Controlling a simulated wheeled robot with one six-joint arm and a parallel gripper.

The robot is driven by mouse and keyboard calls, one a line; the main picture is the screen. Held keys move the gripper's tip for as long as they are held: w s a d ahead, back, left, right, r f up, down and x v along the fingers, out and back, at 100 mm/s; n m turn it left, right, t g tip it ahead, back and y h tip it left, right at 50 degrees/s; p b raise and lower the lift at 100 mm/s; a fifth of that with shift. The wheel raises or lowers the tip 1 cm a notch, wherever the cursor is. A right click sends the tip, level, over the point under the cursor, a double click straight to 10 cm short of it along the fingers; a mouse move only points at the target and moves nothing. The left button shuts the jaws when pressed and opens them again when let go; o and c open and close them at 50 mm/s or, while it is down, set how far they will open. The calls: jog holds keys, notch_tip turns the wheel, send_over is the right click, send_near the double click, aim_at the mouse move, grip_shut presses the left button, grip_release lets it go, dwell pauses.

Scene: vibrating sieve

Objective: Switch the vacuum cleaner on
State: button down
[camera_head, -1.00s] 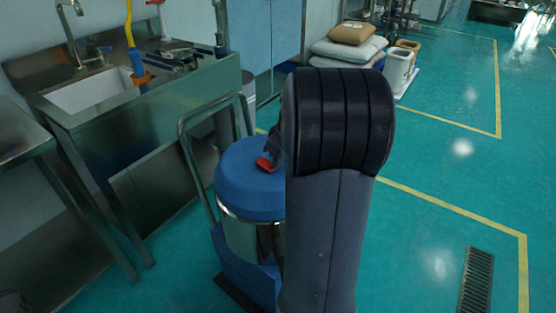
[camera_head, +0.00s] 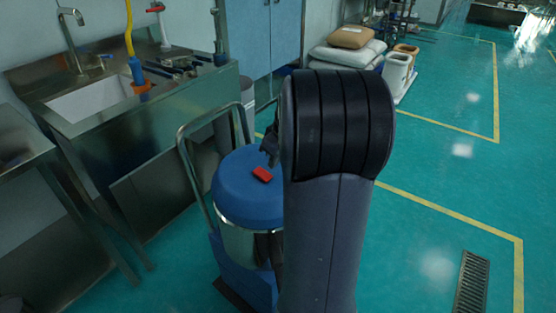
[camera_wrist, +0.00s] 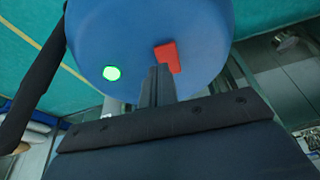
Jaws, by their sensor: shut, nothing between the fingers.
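The vacuum cleaner has a round blue lid (camera_head: 240,195) on a metal drum and stands left of my arm in the head view. A red switch (camera_head: 262,174) sits on top of the lid; it also shows in the wrist view (camera_wrist: 168,56). A round green light (camera_wrist: 111,73) glows on the lid left of the switch in the wrist view. My gripper (camera_wrist: 160,72) is shut and empty, its tips just beside the switch in the wrist view. In the head view my gripper (camera_head: 268,150) shows partly behind my arm, apart from the switch.
A metal handle frame (camera_head: 183,165) rises beside the vacuum cleaner. A steel sink bench (camera_head: 110,125) stands at the left. Sacks (camera_head: 345,55) and white containers (camera_head: 397,70) stand at the back. The green floor at the right is clear, with a drain grate (camera_head: 472,285).

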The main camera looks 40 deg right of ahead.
jog(key=s+p+v, duration=0.1)
jog(key=v, duration=1)
jog(key=shift+s+d+p, duration=0.2)
jog(key=shift+s+p, duration=0.1)
jog(key=b+x, duration=0.1)
jog(key=x, duration=0.3)
jog(key=b+x, duration=0.1)
jog(key=x, duration=0.3)
jog(key=w+b+x, duration=0.1)
jog(key=x, duration=0.3)
jog(key=shift+w+r, duration=0.1)
jog(key=shift+w+a+r+g, duration=0.25)
jog(key=shift+w+r+g, duration=0.15)
jog(key=shift+w+r, duration=0.45)
jog(key=shift+p+v, duration=0.55)
jog(key=shift+v, duration=1.8)
jog(key=shift+s+a, duration=0.1)
jog(key=shift+f, duration=0.15)
